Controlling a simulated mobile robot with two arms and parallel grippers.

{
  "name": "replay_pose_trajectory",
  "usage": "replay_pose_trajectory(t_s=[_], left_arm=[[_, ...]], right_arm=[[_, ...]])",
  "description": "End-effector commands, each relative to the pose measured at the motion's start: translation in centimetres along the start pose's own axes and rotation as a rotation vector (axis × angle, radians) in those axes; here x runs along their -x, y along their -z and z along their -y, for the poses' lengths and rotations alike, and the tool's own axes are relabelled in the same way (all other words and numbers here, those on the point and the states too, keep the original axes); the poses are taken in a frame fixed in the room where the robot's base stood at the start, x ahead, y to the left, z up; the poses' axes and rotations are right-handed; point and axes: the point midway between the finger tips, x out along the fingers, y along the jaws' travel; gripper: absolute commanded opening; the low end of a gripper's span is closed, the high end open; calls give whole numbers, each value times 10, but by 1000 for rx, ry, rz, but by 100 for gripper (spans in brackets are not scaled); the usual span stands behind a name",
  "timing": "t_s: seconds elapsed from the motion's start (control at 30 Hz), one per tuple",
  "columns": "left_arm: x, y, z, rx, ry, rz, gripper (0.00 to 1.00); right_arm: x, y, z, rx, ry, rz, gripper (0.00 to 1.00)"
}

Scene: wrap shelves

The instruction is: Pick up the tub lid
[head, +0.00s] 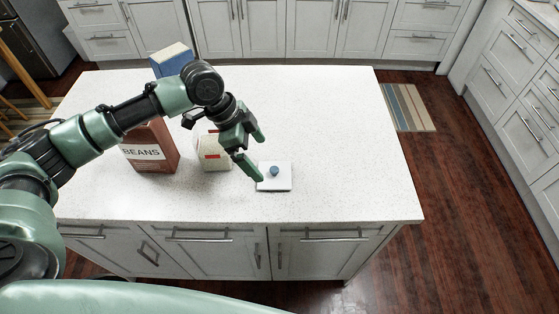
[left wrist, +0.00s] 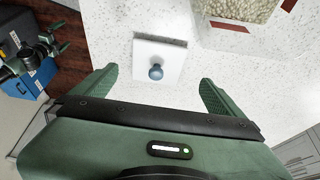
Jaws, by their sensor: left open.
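The tub lid (head: 283,183) is a flat white square with a round blue knob (head: 275,171). It lies on the white speckled countertop near its front edge. It also shows in the left wrist view (left wrist: 174,55), with its knob between and ahead of my fingers. My left gripper (head: 259,157) is open and empty, just above and to the left of the lid in the head view. It does not touch the knob as far as I can see. In the left wrist view my left gripper's fingers (left wrist: 158,88) are spread wide.
A brown beans box (head: 158,153) stands on the countertop (head: 330,110) left of the lid. A cream tub with a red mark (head: 213,155) stands between them. A blue box (head: 171,62) is behind my left arm. The counter right of the lid is clear.

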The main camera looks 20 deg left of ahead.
Motion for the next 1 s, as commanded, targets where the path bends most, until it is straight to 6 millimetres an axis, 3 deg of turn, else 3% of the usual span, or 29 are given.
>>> replay_pose_trajectory(t_s=[0.13, 0.4, 0.6, 0.87, 1.0], left_arm=[[-14, 0, 0, 1, -3, 1, 100], [-48, 0, 1, 2, -4, 2, 100], [-73, -2, 1, 1, -1, 1, 100], [-76, -3, 1, 0, 0, 1, 100], [-76, -3, 1, 0, 0, 1, 61]], right_arm=[[5, -5, 1, 0, 1, 7, 100], [27, -35, 5, -1, 7, 53, 100], [30, -27, 2, 0, 3, 42, 100], [29, -11, -2, 0, -2, 17, 100], [29, -13, -1, 0, -1, 20, 100]])
